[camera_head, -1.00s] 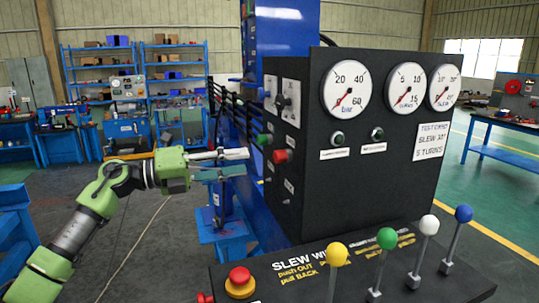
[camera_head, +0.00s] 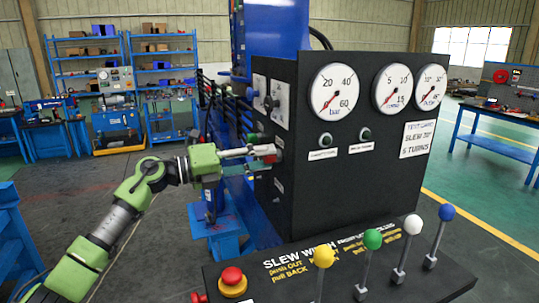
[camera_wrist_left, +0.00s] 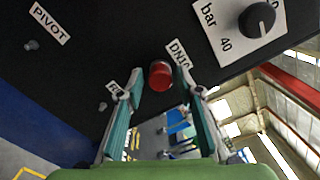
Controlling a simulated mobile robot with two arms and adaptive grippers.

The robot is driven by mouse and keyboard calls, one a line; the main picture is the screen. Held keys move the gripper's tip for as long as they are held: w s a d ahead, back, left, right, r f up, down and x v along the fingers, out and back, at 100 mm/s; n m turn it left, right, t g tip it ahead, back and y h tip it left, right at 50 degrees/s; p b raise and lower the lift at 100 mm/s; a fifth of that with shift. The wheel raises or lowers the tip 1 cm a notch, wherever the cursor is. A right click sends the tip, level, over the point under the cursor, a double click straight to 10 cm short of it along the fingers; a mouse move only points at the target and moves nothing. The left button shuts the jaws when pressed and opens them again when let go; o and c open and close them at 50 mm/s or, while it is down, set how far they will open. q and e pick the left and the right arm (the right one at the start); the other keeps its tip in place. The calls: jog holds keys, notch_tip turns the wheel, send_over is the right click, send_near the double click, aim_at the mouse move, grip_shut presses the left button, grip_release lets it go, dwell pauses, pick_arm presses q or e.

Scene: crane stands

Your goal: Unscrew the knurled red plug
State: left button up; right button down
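The knurled red plug (camera_head: 271,157) sticks out of the left side face of the black gauge console (camera_head: 315,200). In the left wrist view the red plug (camera_wrist_left: 160,75) shows between the tips of my left gripper (camera_wrist_left: 158,88). The two teal-padded fingers are apart, one on each side of the plug, with a visible gap to it. In the head view my left gripper (camera_head: 258,157) reaches the plug from the left and partly covers it. Whether a finger touches the plug cannot be told. My right gripper is not in view.
A black knob (camera_wrist_left: 257,19) with a bar label and a small DN label are near the plug. A green fitting (camera_head: 251,138) is beside it. Levers with coloured balls (camera_head: 324,257) and a red emergency button (camera_head: 232,275) stand in front. A blue stand (camera_head: 218,236) is below my gripper.

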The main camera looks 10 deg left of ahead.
pick_arm(q)
grip_shut()
dwell(0.5)
jog(key=n+p, duration=0.4)
jog(key=p, duration=0.2)
jog(key=shift+a+n, duration=0.1)
jog(key=shift+n, duration=0.3)
jog(key=shift+f, duration=0.1)
